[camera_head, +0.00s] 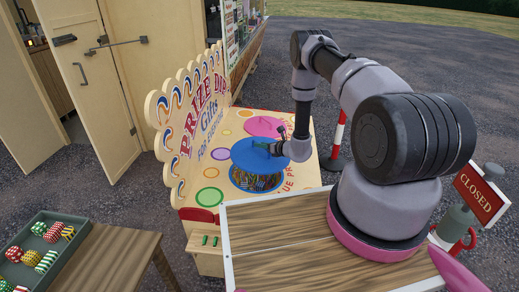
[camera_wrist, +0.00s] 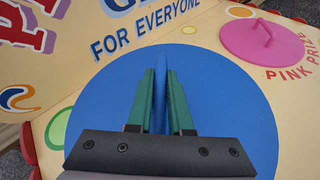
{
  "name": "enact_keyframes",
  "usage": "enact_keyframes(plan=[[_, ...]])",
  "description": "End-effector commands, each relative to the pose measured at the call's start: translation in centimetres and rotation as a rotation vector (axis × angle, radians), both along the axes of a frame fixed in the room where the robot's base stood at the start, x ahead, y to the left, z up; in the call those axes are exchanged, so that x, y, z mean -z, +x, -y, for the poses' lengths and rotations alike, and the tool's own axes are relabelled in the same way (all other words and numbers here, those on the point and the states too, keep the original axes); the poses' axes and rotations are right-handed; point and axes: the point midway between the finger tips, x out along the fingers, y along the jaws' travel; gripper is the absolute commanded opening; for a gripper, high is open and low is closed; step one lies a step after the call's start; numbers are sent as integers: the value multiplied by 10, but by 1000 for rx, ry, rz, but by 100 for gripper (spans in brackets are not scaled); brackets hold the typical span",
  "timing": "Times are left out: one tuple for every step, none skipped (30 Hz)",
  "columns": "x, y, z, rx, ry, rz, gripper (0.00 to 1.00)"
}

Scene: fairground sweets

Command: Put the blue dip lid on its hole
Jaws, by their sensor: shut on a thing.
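The blue dip lid (camera_head: 250,152) is a flat round disc, held by its upright handle. My gripper (camera_head: 276,148) is shut on that handle. In the wrist view the green fingers of my gripper (camera_wrist: 160,88) stand on both sides of the blue handle, and the blue lid (camera_wrist: 225,110) fills the middle. In the head view the open round hole (camera_head: 256,182) shows below the lid's near edge, with colourful contents inside. The lid is above and toward the back of the hole, covering its far part from view. The exact height of the lid is hard to tell.
The pink lid (camera_head: 264,126) lies behind the blue one and also shows in the wrist view (camera_wrist: 262,42). The prize dip sign board (camera_head: 200,122) stands upright along the left. A tray of patterned sweets (camera_head: 40,250) sits on a table at lower left.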

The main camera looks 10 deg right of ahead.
Motion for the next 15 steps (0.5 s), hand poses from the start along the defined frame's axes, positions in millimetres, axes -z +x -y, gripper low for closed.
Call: enact_keyframes(plan=[[11, 5, -3, 13, 5, 2, 0], [15, 6, -5, 17, 7, 2, 0], [19, 9, -6, 23, 8, 3, 0], [22, 10, -7, 27, 7, 3, 0], [25, 11, -7, 30, 8, 4, 0], [27, 11, -8, 32, 8, 4, 0], [29, 12, -9, 32, 8, 4, 0], [30, 12, -9, 33, 8, 4, 0], [33, 12, -9, 32, 8, 4, 0], [35, 12, -9, 32, 8, 4, 0], [38, 12, -10, 32, 7, 4, 0], [42, 12, -10, 32, 7, 4, 0], [45, 11, -10, 32, 7, 4, 0], [49, 12, -10, 32, 7, 4, 0], [54, 11, -11, 31, 7, 4, 0]])
